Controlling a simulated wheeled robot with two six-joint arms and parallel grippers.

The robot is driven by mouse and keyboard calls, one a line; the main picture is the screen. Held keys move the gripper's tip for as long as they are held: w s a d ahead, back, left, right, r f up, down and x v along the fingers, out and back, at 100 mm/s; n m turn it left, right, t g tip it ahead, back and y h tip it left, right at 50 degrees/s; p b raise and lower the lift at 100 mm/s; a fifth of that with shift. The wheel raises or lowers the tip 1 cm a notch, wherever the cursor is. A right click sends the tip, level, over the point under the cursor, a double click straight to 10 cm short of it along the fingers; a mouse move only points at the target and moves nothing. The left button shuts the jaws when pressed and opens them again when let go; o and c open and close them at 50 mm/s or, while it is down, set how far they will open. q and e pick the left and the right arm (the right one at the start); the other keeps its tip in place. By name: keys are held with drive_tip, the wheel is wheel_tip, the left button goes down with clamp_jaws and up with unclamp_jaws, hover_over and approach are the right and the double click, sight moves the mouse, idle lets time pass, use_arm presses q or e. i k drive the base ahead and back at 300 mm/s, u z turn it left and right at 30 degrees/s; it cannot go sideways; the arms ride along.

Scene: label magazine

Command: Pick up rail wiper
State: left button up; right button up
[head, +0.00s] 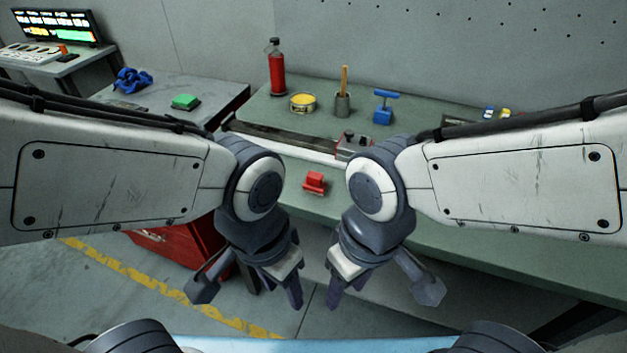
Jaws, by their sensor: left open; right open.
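A small red block-like piece (314,182) with a raised top lies on the green bench near its front edge, in front of the rail; it may be the rail wiper, but I cannot tell for sure. A blue T-handled tool (384,107) stands upright at the back of the bench. My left gripper (247,287) is open and empty, pointing down in front of the bench, below and left of the red piece. My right gripper (383,288) is open and empty, below and right of it. Neither touches anything.
A long rail (290,138) with a red-and-grey carriage crosses the green bench (470,212). Behind it stand a red bottle (277,72), a yellow tin (303,102) and a cup (342,104) holding a stick. A side table holds a green block (185,101) and blue item (133,80).

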sight(315, 183)
drive_tip(key=z, duration=0.05)
drive_tip(key=k, duration=1.1)
drive_tip(key=u, duration=1)
drive_tip(key=i, duration=1.65)
drive_tip(key=z, duration=0.6)
